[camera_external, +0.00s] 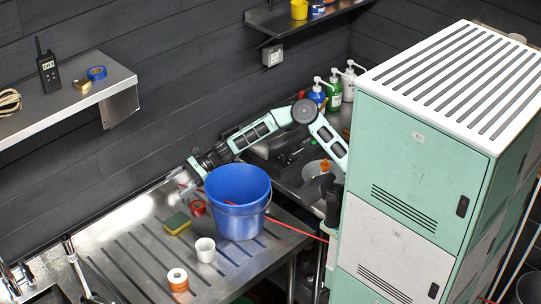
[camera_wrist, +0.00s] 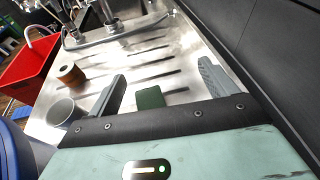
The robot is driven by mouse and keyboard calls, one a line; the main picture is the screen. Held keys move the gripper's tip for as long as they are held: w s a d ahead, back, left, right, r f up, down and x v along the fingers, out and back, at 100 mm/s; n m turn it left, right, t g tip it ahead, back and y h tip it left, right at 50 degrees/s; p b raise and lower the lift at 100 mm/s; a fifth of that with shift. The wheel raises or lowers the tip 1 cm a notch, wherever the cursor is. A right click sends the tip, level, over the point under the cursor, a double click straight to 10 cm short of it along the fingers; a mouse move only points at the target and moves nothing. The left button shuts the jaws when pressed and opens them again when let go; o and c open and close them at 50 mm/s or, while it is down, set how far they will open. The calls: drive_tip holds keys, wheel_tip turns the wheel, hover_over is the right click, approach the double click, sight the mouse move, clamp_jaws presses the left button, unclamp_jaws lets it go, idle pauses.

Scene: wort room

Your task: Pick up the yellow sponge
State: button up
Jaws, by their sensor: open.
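The yellow sponge (camera_external: 177,224) with a green scouring side lies on the grooved metal drainboard (camera_external: 135,256), left of the blue bucket. In the wrist view its green side (camera_wrist: 150,98) shows between my two fingers, a little beyond my gripper's body. My gripper (camera_external: 183,190) is above and behind the sponge in the external view, close to the wall side. In the wrist view my gripper (camera_wrist: 165,84) has its fingers wide apart with nothing held between them. Whether the fingers are level with the sponge is hard to tell.
A blue bucket (camera_external: 238,207) stands right beside my wrist. A red tape roll (camera_external: 198,208), a white cup (camera_external: 205,250) and an orange-and-white roll (camera_external: 178,280) are near the sponge. A faucet (camera_external: 70,250) stands at the left. The dark wall is close behind.

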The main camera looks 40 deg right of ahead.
drive_tip(key=g, duration=0.2)
approach(178, 219)
drive_tip(key=w+a+r, duration=0.2)
drive_tip(key=r, duration=0.1)
drive_tip(key=shift+w+r, duration=0.25)
drive_tip(key=shift+w, duration=0.15)
drive_tip(key=f, duration=0.1)
drive_tip(key=s+n, duration=0.1)
drive_tip(key=s+f+g, duration=0.1)
drive_tip(key=shift+d+f+h+p, duration=0.3)
drive_tip(key=shift+s+a+f, duration=0.15)
drive_tip(key=shift+a+f, duration=0.05)
drive_tip(key=shift+f, duration=0.1)
drive_tip(key=x, duration=0.7)
drive_tip(key=shift+d+f+p, duration=0.1)
drive_tip(key=shift+p, duration=0.3)
drive_tip(key=c, duration=1.1)
